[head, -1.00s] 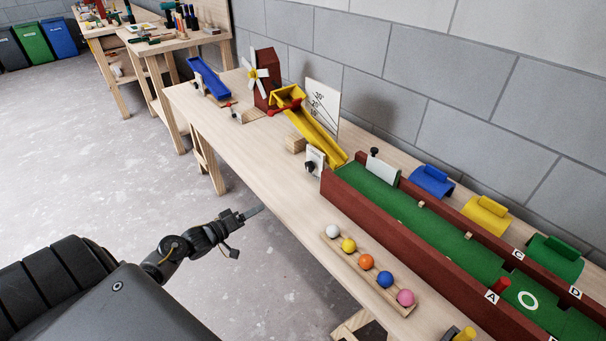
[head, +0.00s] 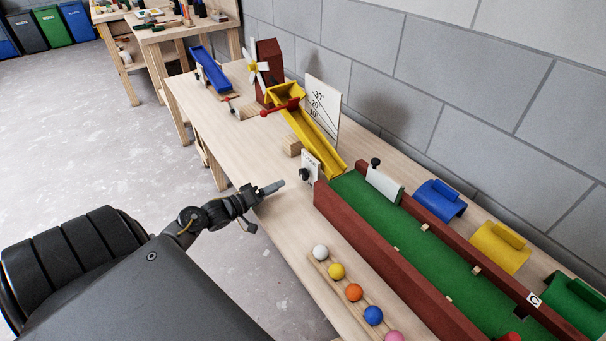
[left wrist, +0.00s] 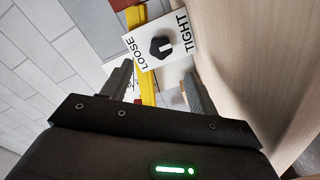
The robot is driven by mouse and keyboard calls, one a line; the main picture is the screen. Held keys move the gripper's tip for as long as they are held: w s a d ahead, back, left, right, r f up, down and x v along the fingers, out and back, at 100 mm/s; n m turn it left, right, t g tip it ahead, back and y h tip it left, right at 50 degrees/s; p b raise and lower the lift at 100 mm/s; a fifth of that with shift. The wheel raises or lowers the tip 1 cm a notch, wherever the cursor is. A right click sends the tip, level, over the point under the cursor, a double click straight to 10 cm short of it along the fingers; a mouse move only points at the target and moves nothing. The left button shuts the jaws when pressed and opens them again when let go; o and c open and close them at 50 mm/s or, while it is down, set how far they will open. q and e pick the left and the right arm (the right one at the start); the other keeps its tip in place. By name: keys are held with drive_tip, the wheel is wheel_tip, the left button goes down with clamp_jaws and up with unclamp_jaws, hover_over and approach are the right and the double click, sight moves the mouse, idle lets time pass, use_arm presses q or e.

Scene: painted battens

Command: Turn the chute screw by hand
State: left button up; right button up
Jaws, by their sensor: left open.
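The chute screw is a black knob (left wrist: 161,47) on a white plate (left wrist: 146,35) marked LOOSE and TIGHT in the left wrist view. In the head view the knob (head: 304,174) sits low at the side of the yellow chute (head: 307,126). My left gripper (head: 277,187) is over the table, a little left of the knob and apart from it. In the left wrist view its two fingers (left wrist: 158,82) are spread, with the knob ahead of the gap between them. My right gripper is not in view.
The long green trough (head: 420,245) with red-brown walls stands right of the chute. A rack of coloured balls (head: 345,284) lies in front of it. A windmill (head: 268,65) and a blue chute (head: 211,69) stand further back. The wall runs behind.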

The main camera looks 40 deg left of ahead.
sight(301, 175)
use_arm(q)
drive_tip(key=x, duration=0.9)
drive_tip(key=shift+w, duration=0.55)
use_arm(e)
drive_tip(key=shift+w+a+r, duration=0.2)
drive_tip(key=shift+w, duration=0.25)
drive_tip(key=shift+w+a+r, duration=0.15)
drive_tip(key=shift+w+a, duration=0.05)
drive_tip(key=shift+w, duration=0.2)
